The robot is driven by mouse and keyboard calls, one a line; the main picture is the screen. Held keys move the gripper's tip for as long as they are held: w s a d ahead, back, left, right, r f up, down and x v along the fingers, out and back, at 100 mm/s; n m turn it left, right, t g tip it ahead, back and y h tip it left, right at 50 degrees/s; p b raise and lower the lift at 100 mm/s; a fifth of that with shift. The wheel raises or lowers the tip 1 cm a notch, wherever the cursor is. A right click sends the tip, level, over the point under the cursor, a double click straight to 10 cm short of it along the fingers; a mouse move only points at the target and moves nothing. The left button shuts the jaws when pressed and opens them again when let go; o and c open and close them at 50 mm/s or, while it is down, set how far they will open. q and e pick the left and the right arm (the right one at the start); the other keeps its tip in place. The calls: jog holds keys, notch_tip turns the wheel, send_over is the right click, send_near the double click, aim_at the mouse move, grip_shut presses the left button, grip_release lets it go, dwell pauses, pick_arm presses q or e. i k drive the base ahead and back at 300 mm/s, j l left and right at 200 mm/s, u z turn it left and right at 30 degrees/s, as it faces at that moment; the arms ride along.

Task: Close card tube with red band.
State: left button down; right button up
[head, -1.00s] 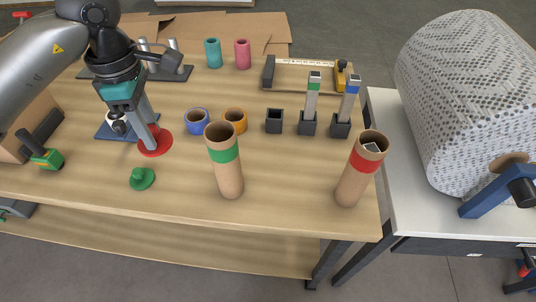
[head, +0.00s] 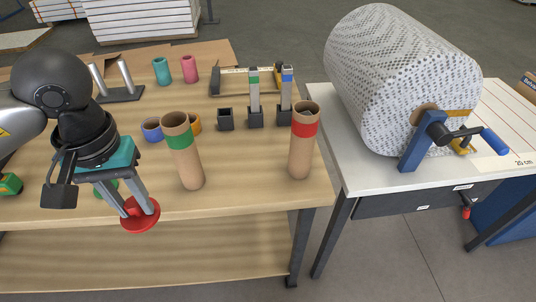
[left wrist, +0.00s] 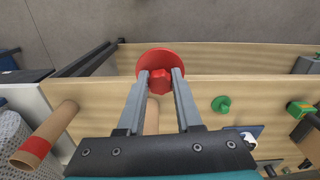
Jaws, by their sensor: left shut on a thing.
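The card tube with the red band (head: 302,148) stands upright on the table near its right front corner, its top open. It also shows at the left of the left wrist view (left wrist: 42,142). My left gripper (head: 132,208) is shut on the red cap (head: 146,220), a round disc with a knob. In the left wrist view the knob of the red cap (left wrist: 160,82) sits between the two fingertips. The cap is held near the table's front edge, to the left of the red-banded tube and apart from it. My right gripper is not in view.
A green-banded tube (head: 187,165) stands between my left gripper and the red-banded tube. A green cap (left wrist: 221,104) lies on the table. Blue (head: 152,130) and orange rings and square black holders (head: 225,120) stand behind. A large patterned roll (head: 395,75) occupies the right-hand table.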

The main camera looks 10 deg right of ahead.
aim_at(304, 128)
jog(key=i+j, duration=0.45)
jog(key=j, duration=0.15)
jog(key=i+j, duration=0.45)
jog(key=j, duration=0.2)
jog(key=z, duration=2)
